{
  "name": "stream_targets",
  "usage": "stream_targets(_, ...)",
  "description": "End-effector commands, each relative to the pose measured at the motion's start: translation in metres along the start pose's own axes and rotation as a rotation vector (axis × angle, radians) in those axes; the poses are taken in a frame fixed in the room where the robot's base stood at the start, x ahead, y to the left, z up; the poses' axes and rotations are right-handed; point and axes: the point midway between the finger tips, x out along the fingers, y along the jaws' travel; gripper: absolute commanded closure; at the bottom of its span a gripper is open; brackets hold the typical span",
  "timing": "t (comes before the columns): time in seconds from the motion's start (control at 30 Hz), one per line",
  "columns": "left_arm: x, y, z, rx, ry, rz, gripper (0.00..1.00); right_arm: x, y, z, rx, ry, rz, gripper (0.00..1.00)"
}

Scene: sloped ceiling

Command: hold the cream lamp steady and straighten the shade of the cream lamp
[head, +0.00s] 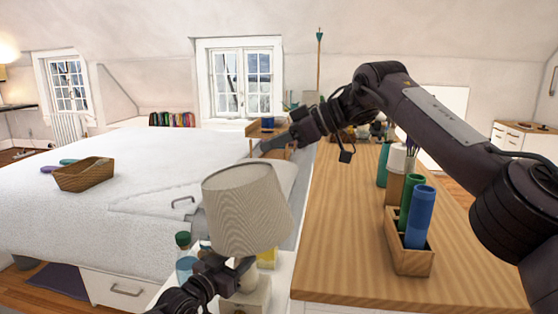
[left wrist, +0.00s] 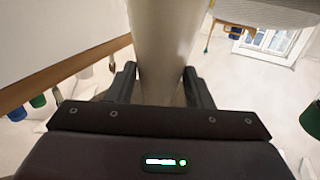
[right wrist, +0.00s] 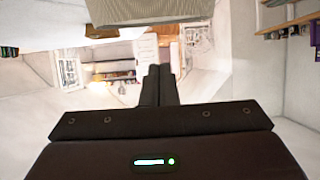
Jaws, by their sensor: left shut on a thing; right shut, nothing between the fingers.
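The cream lamp (head: 253,299) stands on a white surface in front of me. Its ribbed beige shade (head: 246,208) sits tilted, its top leaning to the left in the head view. My left gripper (head: 243,268) is shut on the lamp's stem below the shade; the stem (left wrist: 168,45) runs between the fingers in the left wrist view. My right gripper (head: 264,149) is shut and empty, beyond and above the shade, apart from it. In the right wrist view, its closed fingers (right wrist: 158,86) are below the shade's edge (right wrist: 135,10) in the picture.
A bottle with a green cap (head: 184,252) and a yellow item (head: 267,258) stand close to the lamp. A wooden counter (head: 345,235) on the right holds a box with blue and green cylinders (head: 411,258). A white bed (head: 140,150) with a basket (head: 85,175) fills the left.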

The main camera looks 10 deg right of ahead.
Motion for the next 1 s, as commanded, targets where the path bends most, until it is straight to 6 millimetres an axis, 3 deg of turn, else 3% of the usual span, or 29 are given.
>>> stream_targets(0.1,-0.001,-0.001,0.001,-0.001,-0.002,-0.002,1.00,0.001,0.001,0.019,0.003,0.002,0.000,1.00)
stream_targets(0.3,0.000,-0.001,0.001,-0.001,-0.002,-0.002,1.00,0.006,0.001,0.036,0.001,0.000,-0.001,1.00)
stream_targets(0.77,0.000,-0.001,0.001,-0.001,-0.002,-0.002,1.00,0.007,0.000,0.040,0.000,0.003,-0.001,1.00)
stream_targets(1.0,-0.001,-0.001,0.001,-0.001,-0.002,-0.003,1.00,0.007,0.000,0.051,0.005,0.082,-0.006,1.00)
